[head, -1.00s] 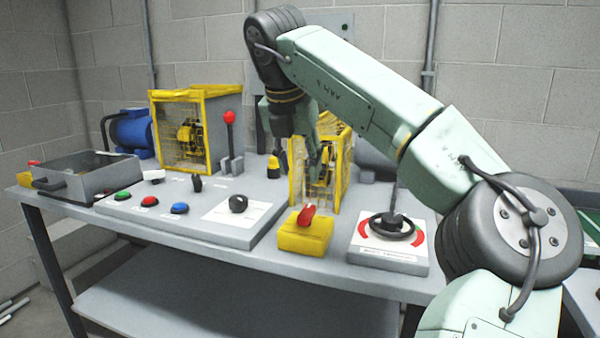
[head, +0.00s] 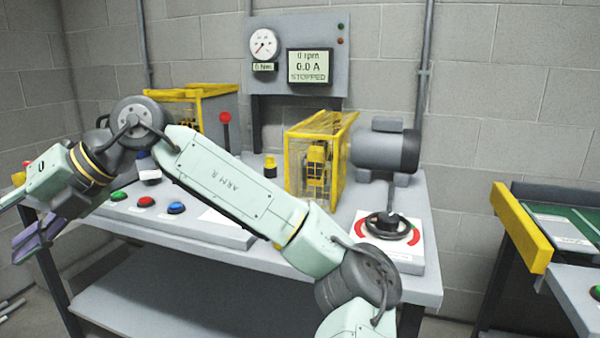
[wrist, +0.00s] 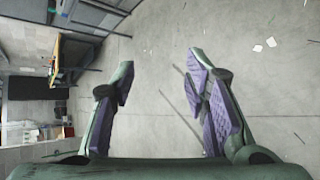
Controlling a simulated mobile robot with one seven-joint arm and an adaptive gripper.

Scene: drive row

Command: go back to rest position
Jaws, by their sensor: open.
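My gripper (head: 14,228) is at the far left of the head view, beyond the left front corner of the workbench and pointing left and down. Its upper fingertip reaches the picture's edge. In the wrist view my gripper (wrist: 160,72) has its two purple-padded fingers spread wide with nothing between them. Bare concrete floor shows behind them. My arm stretches across the front of the bench from lower right to left, hiding part of the control panel and the tray.
The workbench (head: 430,285) carries a yellow guard cage (head: 318,160), a grey motor (head: 383,150), a handwheel (head: 388,226) and a red-knobbed lever (head: 225,130). The display (head: 310,65) reads STOPPED. A second bench with a yellow bar (head: 522,228) stands at right.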

